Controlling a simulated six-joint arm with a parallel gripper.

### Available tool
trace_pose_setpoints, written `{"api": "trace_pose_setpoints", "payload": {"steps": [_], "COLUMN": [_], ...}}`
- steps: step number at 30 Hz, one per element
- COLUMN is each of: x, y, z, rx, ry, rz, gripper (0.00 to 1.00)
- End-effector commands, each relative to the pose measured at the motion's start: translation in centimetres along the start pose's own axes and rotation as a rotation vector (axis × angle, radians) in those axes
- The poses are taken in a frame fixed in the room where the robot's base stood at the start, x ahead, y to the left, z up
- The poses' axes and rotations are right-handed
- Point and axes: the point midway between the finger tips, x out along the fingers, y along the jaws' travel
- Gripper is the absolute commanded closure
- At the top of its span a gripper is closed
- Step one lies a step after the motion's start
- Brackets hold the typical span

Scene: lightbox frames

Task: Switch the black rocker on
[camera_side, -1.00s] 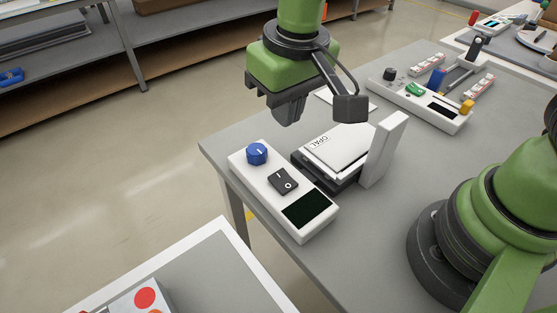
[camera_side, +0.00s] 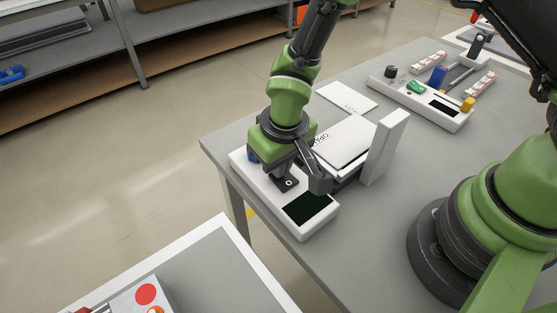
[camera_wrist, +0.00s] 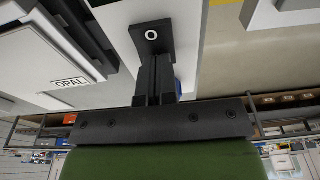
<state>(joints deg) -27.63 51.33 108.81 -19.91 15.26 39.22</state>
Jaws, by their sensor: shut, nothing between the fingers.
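The black rocker (camera_side: 290,184) sits on a white control box (camera_side: 322,223) near the table's left corner. Its end with the white ring mark shows in the side view; my gripper hides the other end. In the wrist view the rocker (camera_wrist: 151,33) is right at my fingertips, with the ring mark visible beyond them. My gripper (camera_side: 282,181) is shut and empty, pointing down at the rocker's far end, on the side towards the blue knob. The fingertips (camera_wrist: 155,55) appear to touch the rocker or hover just above it; I cannot tell which.
The blue knob (camera_side: 252,156) is mostly hidden behind my gripper. A device labelled OPAL (camera_side: 343,145) with an upright white post (camera_side: 384,147) stands close on the right. Another white control panel (camera_side: 420,102) lies farther back.

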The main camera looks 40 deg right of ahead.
Motion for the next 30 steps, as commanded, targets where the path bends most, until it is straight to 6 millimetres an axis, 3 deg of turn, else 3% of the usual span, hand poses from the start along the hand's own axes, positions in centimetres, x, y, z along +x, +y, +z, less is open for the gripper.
{"api": "trace_pose_setpoints", "payload": {"steps": [5, 11, 17, 30], "x": [0.0, 1.5, 1.4, 0.7], "y": [0.0, 0.1, 0.1, 0.1], "z": [0.0, -0.6, -0.6, 1.3], "rx": [0.000, 0.003, 0.002, 0.000], "ry": [0.000, 0.000, 0.002, -0.013], "rz": [0.000, 0.001, 0.000, 0.009], "gripper": [1.00, 1.00, 1.00, 1.00]}}
